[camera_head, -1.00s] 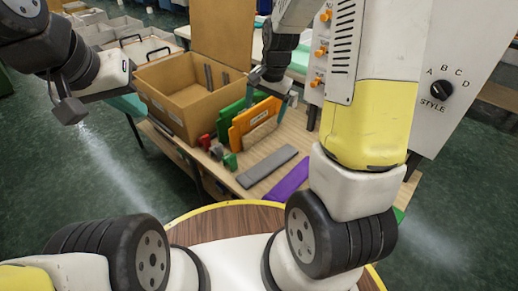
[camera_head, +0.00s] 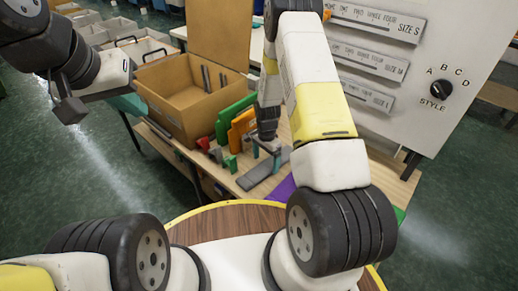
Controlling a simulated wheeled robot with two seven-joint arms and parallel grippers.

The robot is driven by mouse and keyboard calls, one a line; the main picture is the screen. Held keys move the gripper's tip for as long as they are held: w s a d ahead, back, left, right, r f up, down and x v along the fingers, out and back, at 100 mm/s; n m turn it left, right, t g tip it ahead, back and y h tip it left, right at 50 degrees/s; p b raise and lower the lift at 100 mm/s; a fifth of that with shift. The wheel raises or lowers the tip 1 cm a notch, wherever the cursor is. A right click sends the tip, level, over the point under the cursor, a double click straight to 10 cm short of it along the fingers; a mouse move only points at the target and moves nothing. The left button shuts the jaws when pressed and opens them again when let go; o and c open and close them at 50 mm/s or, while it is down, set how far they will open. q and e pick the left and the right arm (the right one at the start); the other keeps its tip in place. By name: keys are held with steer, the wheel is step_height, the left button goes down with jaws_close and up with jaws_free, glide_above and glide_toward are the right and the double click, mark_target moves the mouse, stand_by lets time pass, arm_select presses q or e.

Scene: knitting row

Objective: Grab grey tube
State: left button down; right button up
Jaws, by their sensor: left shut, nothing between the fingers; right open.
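A flat grey tube (camera_head: 254,178) lies on the wooden table, left of a purple piece. My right gripper (camera_head: 266,156) reaches down from above and is open, its teal-grey fingers just over the grey tube's far part. The gripper covers some of the tube, and I cannot tell whether the fingers touch it. My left gripper (camera_head: 68,108) is shut and empty, out over the floor at the left, away from the tube.
An open cardboard box (camera_head: 178,105) with slim grey pieces stands behind. Upright green (camera_head: 232,112) and orange (camera_head: 238,130) pieces and small red and green items are left of my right gripper. The purple piece (camera_head: 283,191) lies to the right. A white machine panel (camera_head: 420,110) stands at right.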

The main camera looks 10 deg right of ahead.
steer(key=shift+f, duration=1.3)
steer(key=c, duration=1.4)
steer(key=shift+c, duration=0.2)
steer(key=shift+r, duration=0.2)
